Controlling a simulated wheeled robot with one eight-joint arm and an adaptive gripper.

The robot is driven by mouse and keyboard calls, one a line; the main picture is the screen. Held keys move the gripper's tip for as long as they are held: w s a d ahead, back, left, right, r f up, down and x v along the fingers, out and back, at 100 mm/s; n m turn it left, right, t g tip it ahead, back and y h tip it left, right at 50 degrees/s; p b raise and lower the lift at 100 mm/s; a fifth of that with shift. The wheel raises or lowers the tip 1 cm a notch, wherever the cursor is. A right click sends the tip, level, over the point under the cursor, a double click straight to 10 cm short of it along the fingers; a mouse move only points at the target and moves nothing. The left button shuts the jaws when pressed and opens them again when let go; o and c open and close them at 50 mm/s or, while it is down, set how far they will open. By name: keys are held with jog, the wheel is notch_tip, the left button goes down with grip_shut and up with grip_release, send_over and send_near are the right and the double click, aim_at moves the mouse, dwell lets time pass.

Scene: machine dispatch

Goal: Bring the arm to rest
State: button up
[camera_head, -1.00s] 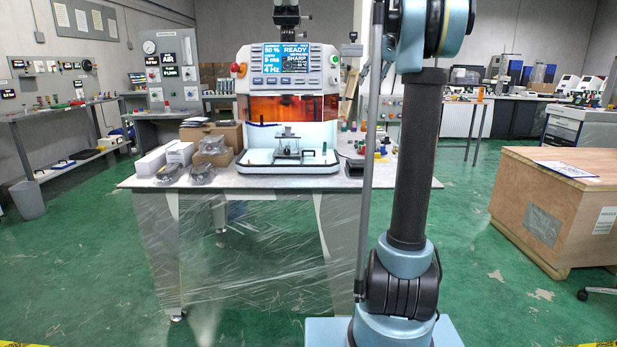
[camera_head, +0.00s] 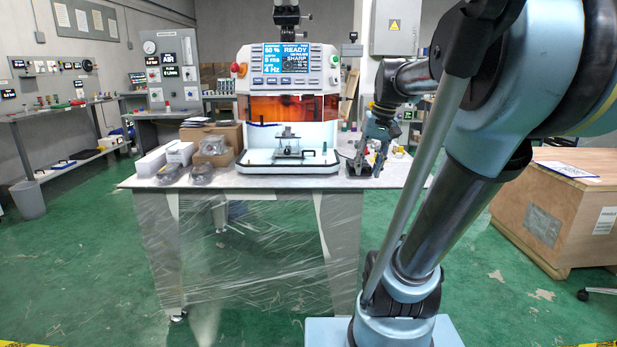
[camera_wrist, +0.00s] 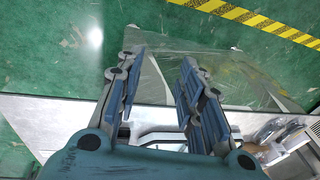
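My arm (camera_head: 445,235) rises from its light blue base at the lower right of the head view. Its upper part leans right and toward the camera, and the forearm reaches back over the right side of the workbench. My gripper (camera_head: 368,163) hangs fingers-down near the right end of the bench top. In the wrist view my gripper (camera_wrist: 160,62) has its two blue-grey fingers apart, with nothing between them. The bench edge and clear film show past the fingers. I cannot tell how high the fingertips are above the bench.
The workbench (camera_head: 240,181) bears a machine (camera_head: 287,62) whose screen reads READY. White boxes (camera_head: 180,152) and wrapped items stand left of it. Small parts lie near my gripper. A wooden crate (camera_head: 545,205) stands at the right. Green floor in front is open, with yellow-black tape (camera_wrist: 245,17).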

jog(key=s+f+h, duration=0.1)
jog(key=s+f, duration=0.6)
jog(key=f, duration=0.3)
jog(key=s+d+f, duration=0.1)
jog(key=s+f, duration=0.6)
jog(key=f, duration=0.3)
jog(key=shift+s+d+f+t+h, duration=0.25)
jog(key=shift+f+t+h, duration=0.05)
jog(key=shift+t+h, duration=0.1)
